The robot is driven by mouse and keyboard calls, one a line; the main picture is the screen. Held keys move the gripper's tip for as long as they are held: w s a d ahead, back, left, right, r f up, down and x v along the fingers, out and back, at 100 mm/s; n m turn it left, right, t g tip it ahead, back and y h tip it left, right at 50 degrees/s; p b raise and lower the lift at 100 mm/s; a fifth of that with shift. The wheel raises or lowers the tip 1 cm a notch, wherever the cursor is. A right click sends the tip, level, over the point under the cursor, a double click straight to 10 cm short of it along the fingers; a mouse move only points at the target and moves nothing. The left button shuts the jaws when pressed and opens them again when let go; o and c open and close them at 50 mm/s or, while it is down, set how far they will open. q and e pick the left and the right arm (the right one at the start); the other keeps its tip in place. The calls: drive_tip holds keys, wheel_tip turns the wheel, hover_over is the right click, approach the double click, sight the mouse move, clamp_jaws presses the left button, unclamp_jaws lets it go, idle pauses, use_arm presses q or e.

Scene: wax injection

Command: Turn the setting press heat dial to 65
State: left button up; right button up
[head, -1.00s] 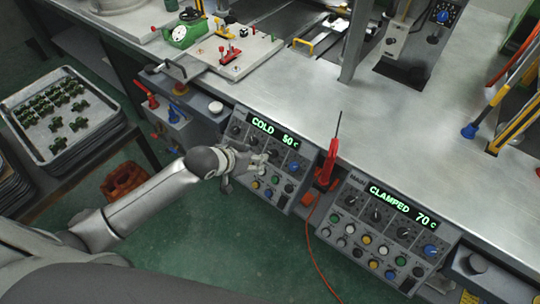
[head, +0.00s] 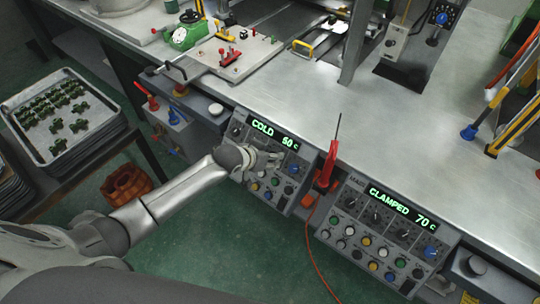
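A grey control panel (head: 237,150) on the bench front has a green display (head: 275,133) reading COLD and a temperature that looks like 50 or 60 c. A blue dial (head: 294,168) sits at its right, with dark dials and coloured buttons beside and below. My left gripper (head: 272,161) is over the middle of this panel, just left of the blue dial. Its fingers are small and partly hidden by the wrist, so I cannot tell their opening or any contact. A second panel (head: 340,221) to the right reads CLAMPED 70 c and has its own blue dial (head: 430,251). The panels' name labels are too small to read surely.
A red tool (head: 327,168) with a thin rod stands between the panels, its red cable hanging down. The metal bench top (head: 390,130) is broadly clear above them. A tray of green parts (head: 95,135) is at left, and an orange crate (head: 125,186) is on the floor.

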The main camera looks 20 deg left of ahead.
use_arm(q)
drive_tip(key=shift+w+d+f, duration=0.1)
drive_tip(key=shift+w+f, duration=0.2)
drive_tip(key=shift+f, duration=0.1)
drive_tip(key=shift+c, duration=0.2)
drive_tip(key=c, duration=1)
